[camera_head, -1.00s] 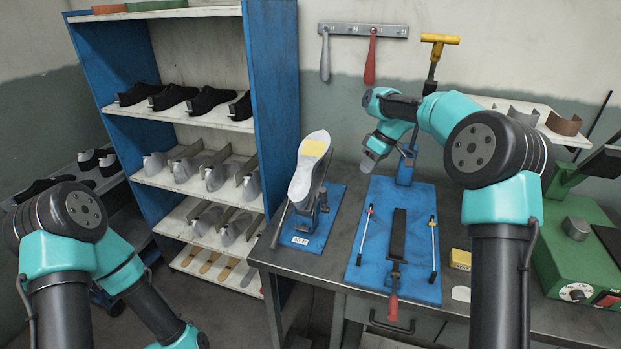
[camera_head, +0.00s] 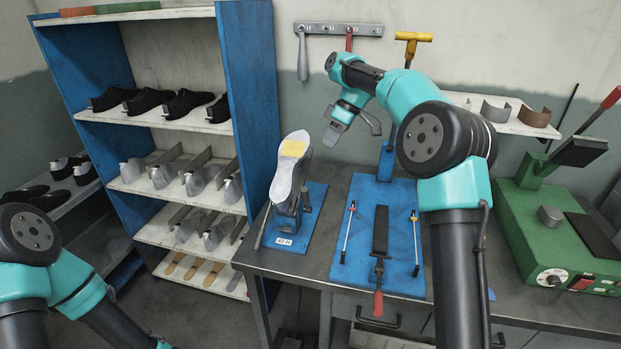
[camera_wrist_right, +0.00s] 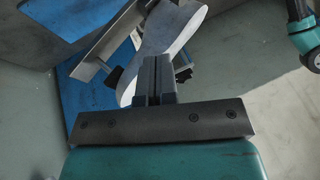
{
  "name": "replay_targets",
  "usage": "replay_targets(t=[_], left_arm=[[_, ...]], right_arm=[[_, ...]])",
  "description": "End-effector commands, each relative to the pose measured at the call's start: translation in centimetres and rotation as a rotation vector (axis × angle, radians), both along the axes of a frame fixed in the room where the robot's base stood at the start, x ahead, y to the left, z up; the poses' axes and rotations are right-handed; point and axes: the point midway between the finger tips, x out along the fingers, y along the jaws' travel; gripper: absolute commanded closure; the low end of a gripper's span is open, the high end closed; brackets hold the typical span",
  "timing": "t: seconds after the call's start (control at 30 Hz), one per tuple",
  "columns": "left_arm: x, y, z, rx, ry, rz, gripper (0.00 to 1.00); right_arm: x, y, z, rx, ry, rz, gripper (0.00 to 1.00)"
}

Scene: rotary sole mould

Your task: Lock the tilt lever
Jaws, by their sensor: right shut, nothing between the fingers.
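The sole mould (camera_head: 290,168) stands tilted on its blue base plate (camera_head: 314,203) at the bench's left end, its pale sole face with a yellow patch turned outward. A thin grey lever (camera_head: 263,226) slants down at the left of its stand. My right gripper (camera_head: 333,136) is shut and empty, above and right of the mould, apart from it. In the right wrist view the shut fingers (camera_wrist_right: 158,72) overlap the pale sole (camera_wrist_right: 166,35); a dark knob (camera_wrist_right: 114,77) shows just left of them. My left gripper is outside the head view.
A green press (camera_head: 560,225) is at the right. The blue shelf (camera_head: 247,100) with shoes rises close at the left.

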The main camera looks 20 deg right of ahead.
Motion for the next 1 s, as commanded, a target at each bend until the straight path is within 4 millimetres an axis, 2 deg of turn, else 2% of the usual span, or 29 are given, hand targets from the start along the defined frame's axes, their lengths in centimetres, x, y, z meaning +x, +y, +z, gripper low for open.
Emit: replay_targets(t=[0.57, 0.8, 1.0], left_arm=[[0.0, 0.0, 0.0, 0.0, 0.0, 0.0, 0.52], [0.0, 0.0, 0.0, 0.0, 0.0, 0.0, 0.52], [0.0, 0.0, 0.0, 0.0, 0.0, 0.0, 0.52]], right_arm=[[-0.5, 4.5, -8.1, 0.0, 0.003, 0.001, 1.0], [-2.3, 6.1, -9.2, 0.0, 0.001, 0.002, 1.0], [-3.0, 6.7, -9.8, -0.001, 0.0, 0.0, 1.0]])
